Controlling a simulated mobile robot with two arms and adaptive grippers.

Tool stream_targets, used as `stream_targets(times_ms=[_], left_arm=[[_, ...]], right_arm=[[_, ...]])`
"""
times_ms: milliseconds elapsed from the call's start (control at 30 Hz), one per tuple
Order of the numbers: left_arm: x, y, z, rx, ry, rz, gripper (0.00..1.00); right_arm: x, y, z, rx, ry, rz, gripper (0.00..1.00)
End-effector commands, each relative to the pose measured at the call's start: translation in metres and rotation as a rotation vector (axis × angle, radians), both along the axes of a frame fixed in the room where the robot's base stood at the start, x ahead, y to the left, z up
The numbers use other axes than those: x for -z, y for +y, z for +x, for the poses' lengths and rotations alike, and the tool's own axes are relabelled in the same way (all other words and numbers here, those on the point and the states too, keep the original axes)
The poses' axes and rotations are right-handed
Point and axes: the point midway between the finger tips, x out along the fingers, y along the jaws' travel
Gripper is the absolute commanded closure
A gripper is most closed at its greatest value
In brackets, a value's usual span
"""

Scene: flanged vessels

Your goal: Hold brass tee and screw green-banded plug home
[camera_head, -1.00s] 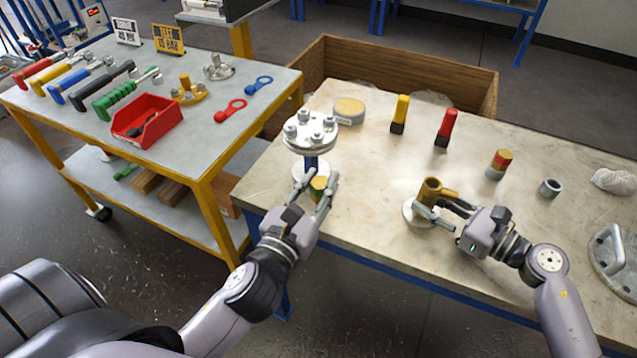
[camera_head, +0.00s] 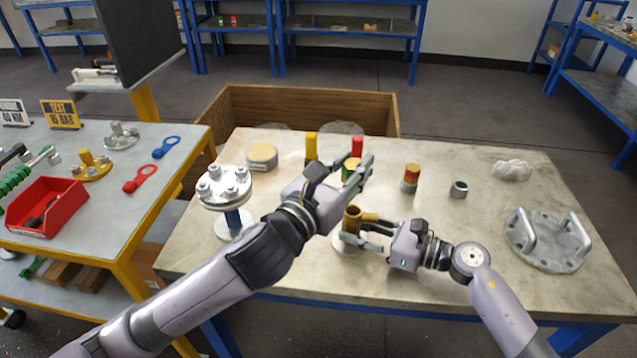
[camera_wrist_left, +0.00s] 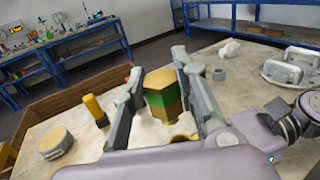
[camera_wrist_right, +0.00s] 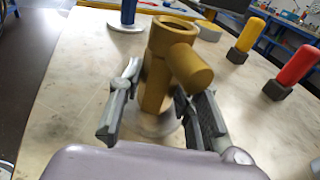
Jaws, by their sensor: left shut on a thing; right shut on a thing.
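The brass tee (camera_head: 352,218) stands upright on a pale round base at the table's front middle, open end up and side branch pointing right. My right gripper (camera_head: 367,236) is shut on the tee's body; the right wrist view shows the tee (camera_wrist_right: 158,75) between its fingers. The green-banded plug (camera_wrist_left: 162,95) is brass with a hex top. My left gripper (camera_head: 357,175) is shut on it and holds it in the air above and slightly behind the tee. In the head view the plug (camera_head: 349,173) is partly hidden by the fingers.
A flanged vessel (camera_head: 224,187) stands at left. A yellow-handled tool (camera_head: 311,147) and a red-handled one (camera_head: 357,146) stand behind. A red-banded plug (camera_head: 411,177), grey ring (camera_head: 459,189) and handled flange (camera_head: 547,240) are at right. A wooden crate (camera_head: 310,98) adjoins the back.

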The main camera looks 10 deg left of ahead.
Motion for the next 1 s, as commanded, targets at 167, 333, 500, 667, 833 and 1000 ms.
stream_targets(times_ms=[167, 333, 500, 667, 833, 1000], left_arm=[[-0.005, -0.007, 0.003, 0.020, -0.002, -0.001, 1.00], [-0.005, -0.007, 0.003, 0.021, -0.002, -0.002, 1.00], [-0.005, -0.007, 0.002, 0.021, -0.002, 0.000, 1.00], [0.006, -0.007, 0.003, 0.019, 0.002, 0.000, 1.00], [0.024, -0.007, 0.002, 0.021, 0.002, 0.001, 1.00], [0.037, -0.007, 0.002, 0.019, 0.001, -0.001, 1.00]], right_arm=[[0.000, 0.000, 0.000, 0.002, 0.000, 0.000, 0.91], [0.000, 0.000, 0.000, 0.002, 0.000, 0.000, 0.91], [0.000, 0.000, 0.000, 0.002, 0.000, 0.000, 0.91], [0.000, 0.000, 0.000, 0.002, 0.000, 0.000, 0.91], [0.000, 0.000, 0.000, 0.002, 0.000, 0.000, 0.91], [0.000, 0.000, 0.000, 0.002, 0.000, 0.000, 0.91]])
